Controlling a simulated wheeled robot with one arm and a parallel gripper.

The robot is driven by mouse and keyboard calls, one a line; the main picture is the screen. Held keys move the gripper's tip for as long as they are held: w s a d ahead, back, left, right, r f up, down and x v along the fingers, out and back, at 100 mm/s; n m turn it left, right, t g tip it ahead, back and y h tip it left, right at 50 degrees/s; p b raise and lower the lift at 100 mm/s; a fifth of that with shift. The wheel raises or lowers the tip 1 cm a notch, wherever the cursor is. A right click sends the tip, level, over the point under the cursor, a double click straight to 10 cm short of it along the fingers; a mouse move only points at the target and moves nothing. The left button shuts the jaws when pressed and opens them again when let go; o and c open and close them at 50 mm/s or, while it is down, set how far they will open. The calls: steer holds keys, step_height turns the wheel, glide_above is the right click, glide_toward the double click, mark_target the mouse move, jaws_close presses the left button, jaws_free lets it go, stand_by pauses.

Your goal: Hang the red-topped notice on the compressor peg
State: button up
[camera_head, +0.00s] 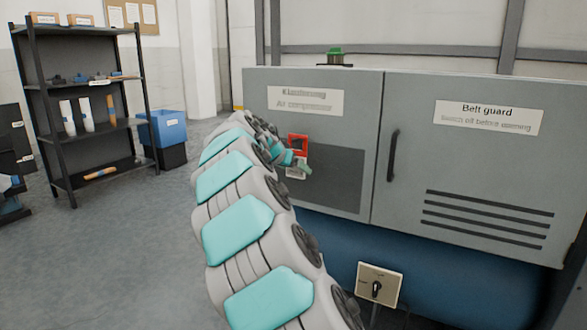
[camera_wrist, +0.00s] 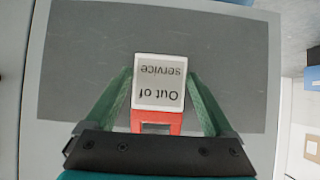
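The red-topped notice (camera_wrist: 159,85) reads "Out of service" and appears upside down in the wrist view, its slotted red top toward the bottom. My gripper (camera_wrist: 160,76) has a green fingertip against each side edge of the white card. In the head view the notice's red top (camera_head: 298,140) and part of its card show at my gripper (camera_head: 294,160), in front of the grey compressor cabinet (camera_head: 345,120). The cabinet's dark panel (camera_wrist: 240,65) lies behind the notice. I cannot make out the peg, nor whether the notice touches it.
A belt guard door (camera_head: 480,170) with a handle is right of the panel. A switch box (camera_head: 380,285) sits low on the blue tank (camera_head: 460,280). A shelf rack (camera_head: 75,95) and blue bin (camera_head: 168,128) stand left. Open floor (camera_head: 110,245) lies between.

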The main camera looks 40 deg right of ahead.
steer(key=shift+o, duration=0.7)
steer(key=shift+a, duration=0.1)
steer(key=v, duration=0.8)
steer(key=s+a+f+n+g+y+p, duration=0.2)
steer(key=s+a+f+n+y+p, duration=0.25)
steer(key=s+a, duration=0.95)
steer(key=s+a+f+n+g+y+p, duration=0.1)
steer(key=s+a+f+n+y, duration=0.45)
steer(key=s+a, duration=0.85)
steer(key=s+a+f+n+g+p, duration=0.1)
steer(key=s+a+f, duration=0.1)
steer(key=s, duration=0.5)
steer(key=s+a+f+n+g, duration=0.2)
steer(key=s+a+f, duration=0.1)
steer(key=s+f, duration=0.2)
steer(key=shift+s+a+n+p, duration=0.15)
steer(key=shift+s+n+p, duration=0.2)
steer(key=shift+s, duration=0.55)
steer(key=shift+f, duration=0.1)
